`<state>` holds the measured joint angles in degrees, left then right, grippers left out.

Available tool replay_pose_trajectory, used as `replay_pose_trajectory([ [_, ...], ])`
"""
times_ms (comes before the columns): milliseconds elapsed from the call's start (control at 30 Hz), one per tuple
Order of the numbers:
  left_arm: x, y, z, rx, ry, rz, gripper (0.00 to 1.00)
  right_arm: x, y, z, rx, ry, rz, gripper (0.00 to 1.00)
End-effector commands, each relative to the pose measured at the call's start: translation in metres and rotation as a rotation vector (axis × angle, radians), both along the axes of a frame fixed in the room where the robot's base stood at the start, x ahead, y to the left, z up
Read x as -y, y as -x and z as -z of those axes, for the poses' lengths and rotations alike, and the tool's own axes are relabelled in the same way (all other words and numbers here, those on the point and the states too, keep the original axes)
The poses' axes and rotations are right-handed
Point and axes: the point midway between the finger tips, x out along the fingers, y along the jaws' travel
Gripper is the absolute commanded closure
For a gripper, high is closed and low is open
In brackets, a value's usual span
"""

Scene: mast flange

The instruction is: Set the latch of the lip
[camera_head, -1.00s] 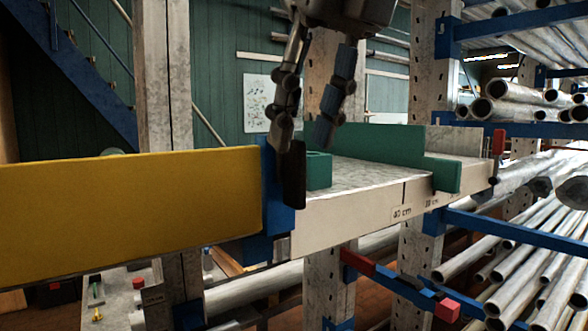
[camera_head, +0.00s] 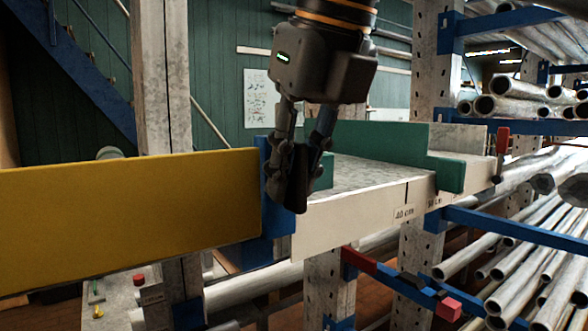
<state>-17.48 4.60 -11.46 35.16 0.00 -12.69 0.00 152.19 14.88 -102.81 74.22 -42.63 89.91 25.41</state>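A broad yellow board (camera_head: 130,215) stands on edge at the left, ending at a blue upright bracket (camera_head: 275,235). I cannot tell for sure which part is the lip or its latch. My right gripper (camera_head: 298,195) points down in front of the blue bracket and the near end of the pale shelf (camera_head: 365,210). Its fingers hide part of the bracket and of a small green block (camera_head: 323,172). The fingertips overlap in this view, so whether they are apart or closed on something does not show. My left gripper is not in view.
A green wall (camera_head: 380,140) runs along the shelf's back, with a green block (camera_head: 445,175) at its right. A red upright piece (camera_head: 502,140) is at the shelf's far end. Blue rack arms (camera_head: 515,232) hold metal pipes at right. A red block (camera_head: 448,309) is below.

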Motion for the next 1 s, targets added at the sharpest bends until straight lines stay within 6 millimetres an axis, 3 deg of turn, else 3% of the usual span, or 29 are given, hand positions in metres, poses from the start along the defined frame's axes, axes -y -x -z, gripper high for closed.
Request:
replay_pose_trajectory([
  [233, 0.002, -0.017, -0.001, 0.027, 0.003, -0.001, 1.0, 0.001, 0.0, 0.0, 0.006, 0.01, 0.001, 1.0],
  [1000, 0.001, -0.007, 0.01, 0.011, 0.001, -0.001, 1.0, -0.003, 0.003, 0.002, 0.28, 0.392, 0.001, 1.0],
])
